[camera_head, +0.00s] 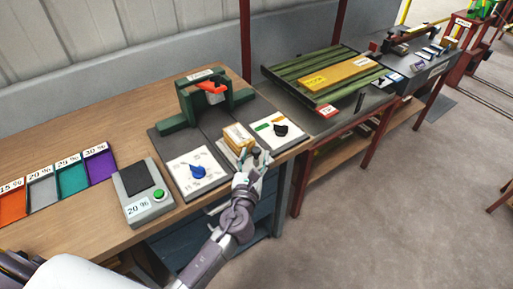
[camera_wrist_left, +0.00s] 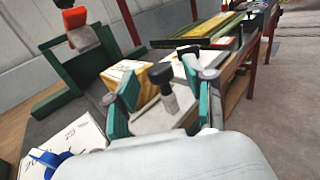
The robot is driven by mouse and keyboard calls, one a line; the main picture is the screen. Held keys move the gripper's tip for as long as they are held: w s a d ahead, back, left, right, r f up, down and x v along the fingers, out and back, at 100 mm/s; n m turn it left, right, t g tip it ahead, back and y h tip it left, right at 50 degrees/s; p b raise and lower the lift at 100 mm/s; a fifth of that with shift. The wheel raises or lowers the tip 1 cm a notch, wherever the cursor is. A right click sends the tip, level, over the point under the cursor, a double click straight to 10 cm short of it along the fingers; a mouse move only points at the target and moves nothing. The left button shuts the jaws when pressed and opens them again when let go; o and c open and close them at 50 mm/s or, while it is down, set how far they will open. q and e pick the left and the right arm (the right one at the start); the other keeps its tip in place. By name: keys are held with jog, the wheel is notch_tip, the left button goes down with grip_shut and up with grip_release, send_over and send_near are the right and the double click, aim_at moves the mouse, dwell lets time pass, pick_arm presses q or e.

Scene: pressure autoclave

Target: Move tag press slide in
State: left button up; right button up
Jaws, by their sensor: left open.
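The tag press (camera_head: 214,100) is a green frame with an orange-red head, standing at the back of a dark base plate. It also shows at the upper left of the left wrist view (camera_wrist_left: 80,40). Its slide (camera_wrist_left: 163,118) is a grey plate carrying an upright handle with a black knob (camera_wrist_left: 160,74). A yellowish block with a white top (camera_head: 238,138) sits behind the knob, out in front of the press. My left gripper (camera_head: 258,160) is open at the slide's front end. In the left wrist view its fingers (camera_wrist_left: 167,100) stand either side of the handle; contact is unclear. My right gripper is out of view.
A white panel with a blue knob (camera_head: 197,173) lies left of the slide, and one with a black knob (camera_head: 280,130) lies right. A grey box with a green button (camera_head: 146,193) and coloured trays (camera_head: 72,178) are further left. The bench's front edge is close.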

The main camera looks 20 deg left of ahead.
pick_arm(q)
jog(key=shift+w+a, duration=0.15)
jog(key=shift+w, duration=1.3)
jog(key=shift+c, duration=0.4)
grip_shut()
jog(key=shift+a, duration=0.1)
